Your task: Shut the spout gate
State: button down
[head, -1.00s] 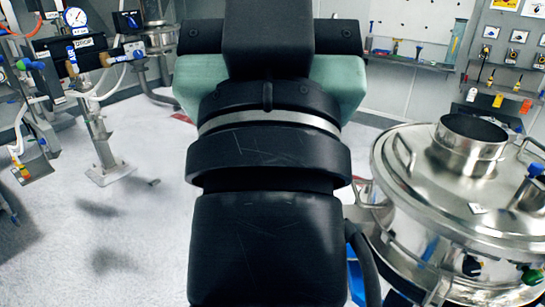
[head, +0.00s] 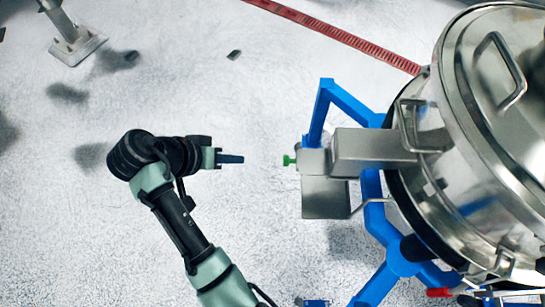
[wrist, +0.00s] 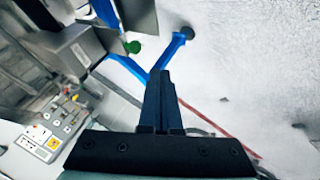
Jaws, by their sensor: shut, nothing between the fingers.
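The sifter's boxy steel spout (head: 375,150) sticks out to the left from the round drum in the head view. A green knob (head: 288,160) is at its outer end, and it also shows in the wrist view (wrist: 132,47). A flat square steel plate (head: 326,198), seemingly the spout gate, shows below the spout's end; I cannot tell how far open it stands. My gripper (head: 240,158) is left of the knob, pointing at it with a clear gap. Its dark fingers (wrist: 160,90) are together and empty in the wrist view.
The steel sifter drum (head: 485,150) stands at the right on a blue frame (head: 345,105), whose legs spread under the spout. A thin rod (head: 372,203) runs near the plate. A red floor grating (head: 335,38) crosses behind. The floor around my gripper is clear.

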aim_at(306, 161)
jog(key=w+d+f, duration=0.3)
jog(key=d+f, duration=0.4)
jog(key=d, duration=0.1)
jog(key=shift+w+d+f, duration=0.15)
jog(key=shift+d+f, duration=0.05)
jog(key=shift+d, duration=0.05)
jog(key=d+p, duration=0.2)
jog(key=d, duration=0.5)
jog(key=shift+r, duration=0.1)
